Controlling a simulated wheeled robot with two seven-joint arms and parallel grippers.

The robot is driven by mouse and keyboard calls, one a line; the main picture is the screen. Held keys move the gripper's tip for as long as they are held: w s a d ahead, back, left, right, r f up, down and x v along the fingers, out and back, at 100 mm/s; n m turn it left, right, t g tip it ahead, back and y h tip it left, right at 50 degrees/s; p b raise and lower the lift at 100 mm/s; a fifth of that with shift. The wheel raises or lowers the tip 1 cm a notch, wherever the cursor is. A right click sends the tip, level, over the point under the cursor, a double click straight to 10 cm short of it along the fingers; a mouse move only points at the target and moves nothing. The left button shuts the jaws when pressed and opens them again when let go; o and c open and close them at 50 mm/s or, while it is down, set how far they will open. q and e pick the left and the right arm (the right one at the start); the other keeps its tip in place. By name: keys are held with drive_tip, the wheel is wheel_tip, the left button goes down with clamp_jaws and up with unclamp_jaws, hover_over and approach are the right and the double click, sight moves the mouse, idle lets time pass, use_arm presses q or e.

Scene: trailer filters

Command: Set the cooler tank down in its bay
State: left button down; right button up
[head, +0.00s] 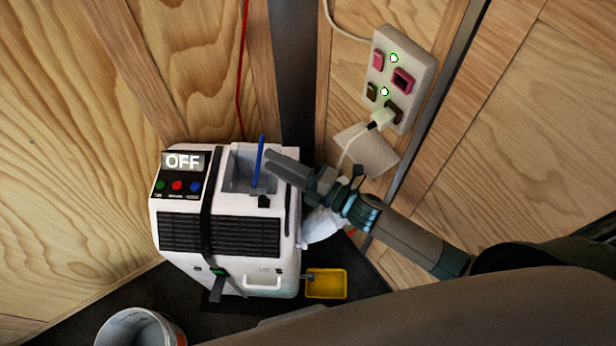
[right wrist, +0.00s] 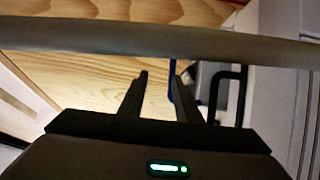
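The white cooler (head: 228,222) stands in the corner with its display reading OFF. A recess (head: 238,172) opens in its top, probably the tank bay. A thin upright blue part (head: 258,163) stands at this recess; I cannot tell whether it belongs to the tank. No separate tank is clearly visible. My right gripper (head: 270,158) reaches in from the right, its tips beside the blue part. In the right wrist view the fingers (right wrist: 160,80) are apart, with wood showing between them. The blue part (right wrist: 172,85) is close to the right finger. My left gripper is out of view.
A power strip (head: 416,75) with a plugged cord hangs on the wood wall at upper right. A yellow tray (head: 326,285) sits on the floor right of the cooler. A white bucket (head: 158,322) stands at front left. A red cord (head: 241,70) runs down the wall.

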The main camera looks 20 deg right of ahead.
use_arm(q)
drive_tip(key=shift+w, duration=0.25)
use_arm(e)
drive_tip(key=v, duration=0.8)
drive_tip(key=shift+s+d, duration=0.2)
drive_tip(key=shift+d, duration=0.05)
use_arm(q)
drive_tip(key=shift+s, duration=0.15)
use_arm(e)
drive_tip(key=shift+r, duration=0.1)
